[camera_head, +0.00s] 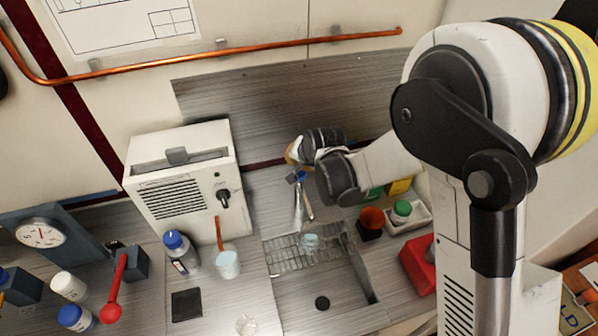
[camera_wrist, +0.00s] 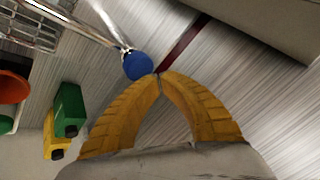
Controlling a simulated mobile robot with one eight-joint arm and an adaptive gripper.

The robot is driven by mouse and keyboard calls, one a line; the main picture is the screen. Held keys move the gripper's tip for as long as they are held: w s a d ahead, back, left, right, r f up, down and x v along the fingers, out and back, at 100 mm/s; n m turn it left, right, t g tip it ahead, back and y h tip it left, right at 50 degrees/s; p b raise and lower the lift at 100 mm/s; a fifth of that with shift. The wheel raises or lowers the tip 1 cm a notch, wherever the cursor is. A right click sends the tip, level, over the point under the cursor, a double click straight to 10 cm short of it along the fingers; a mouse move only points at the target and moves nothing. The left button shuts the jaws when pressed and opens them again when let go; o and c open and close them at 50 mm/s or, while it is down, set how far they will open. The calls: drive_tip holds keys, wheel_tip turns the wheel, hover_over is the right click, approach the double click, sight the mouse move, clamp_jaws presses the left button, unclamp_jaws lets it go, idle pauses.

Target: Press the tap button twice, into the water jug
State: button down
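The tap (camera_head: 304,203) rises at the back of the sink, with a blue button (camera_head: 301,175) at its top. In the wrist view the round blue button (camera_wrist: 137,65) sits just left of my fingertips; whether they touch it I cannot tell. My gripper (camera_wrist: 159,76) has yellow ribbed fingers, their tips together with nothing between them. In the head view my gripper (camera_head: 291,153) is at the tap's head, partly hidden by my wrist. A clear vessel, seemingly the water jug (camera_head: 310,243), stands on the wire rack below the tap. Its water level is unclear.
A white machine (camera_head: 184,183) stands left of the sink, with a blue-capped bottle (camera_head: 181,253) and a pale blue beaker (camera_head: 228,264) before it. A copper pipe (camera_head: 230,49) crosses the wall.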

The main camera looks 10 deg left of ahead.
drive_tip(key=shift+f, duration=0.15)
drive_tip(key=shift+f+b, duration=0.3)
drive_tip(key=shift+b, duration=0.3)
drive_tip(key=shift+f+b, duration=0.9)
idle(0.9)
drive_tip(key=shift+r, duration=0.15)
idle(0.3)
drive_tip(key=shift+r+p, duration=0.75)
drive_tip(key=shift+r, duration=0.45)
drive_tip(key=shift+r+p, duration=1.4)
drive_tip(key=shift+r, duration=1.15)
drive_tip(key=shift+d, duration=0.1)
